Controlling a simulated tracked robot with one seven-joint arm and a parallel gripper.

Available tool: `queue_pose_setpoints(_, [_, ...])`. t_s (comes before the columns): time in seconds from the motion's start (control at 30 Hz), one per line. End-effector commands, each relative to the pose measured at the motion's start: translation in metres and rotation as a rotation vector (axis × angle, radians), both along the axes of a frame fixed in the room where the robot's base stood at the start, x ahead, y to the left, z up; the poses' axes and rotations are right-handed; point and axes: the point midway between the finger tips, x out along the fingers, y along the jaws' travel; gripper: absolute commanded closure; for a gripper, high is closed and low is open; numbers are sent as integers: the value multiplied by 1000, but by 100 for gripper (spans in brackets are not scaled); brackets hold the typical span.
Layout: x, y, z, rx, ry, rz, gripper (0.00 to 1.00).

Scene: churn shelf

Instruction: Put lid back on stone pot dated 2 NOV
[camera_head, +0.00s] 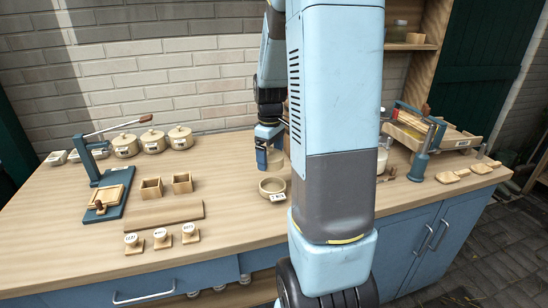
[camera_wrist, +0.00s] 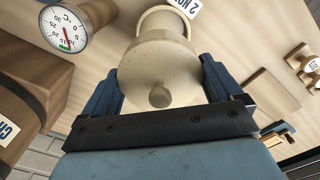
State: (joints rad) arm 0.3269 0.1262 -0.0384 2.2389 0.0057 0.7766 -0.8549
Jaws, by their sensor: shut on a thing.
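My gripper (camera_wrist: 160,84) is shut on a cream stone lid (camera_wrist: 158,62) with a round knob; a dark blue finger is on each side of it. A pot (camera_wrist: 163,14) with a white label reading "2 NOV" (camera_wrist: 187,6) shows just beyond the lid in the wrist view, partly hidden by it. In the head view an open round pot (camera_head: 271,194) with a white label stands on the bench. My gripper (camera_head: 269,148) is above and behind this pot there. The contact between lid and pot cannot be made out.
Several lidded pots (camera_head: 152,141) stand along the back wall. A blue lever press (camera_head: 107,190), small wooden boxes (camera_head: 151,188) and labelled stamps (camera_head: 161,238) are at left. A dial thermometer (camera_wrist: 66,27) shows in the wrist view.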

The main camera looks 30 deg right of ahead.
Motion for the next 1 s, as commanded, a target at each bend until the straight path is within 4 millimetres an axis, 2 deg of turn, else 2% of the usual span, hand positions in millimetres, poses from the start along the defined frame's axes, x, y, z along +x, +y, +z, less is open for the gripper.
queue_pose_setpoints(0.07, [-10, 1, -1, 1, 0, 11, 38])
queue_pose_setpoints(0.2, [-15, 1, -4, 1, 0, 19, 38])
queue_pose_setpoints(1.0, [-15, 0, -59, 1, 0, 16, 38])
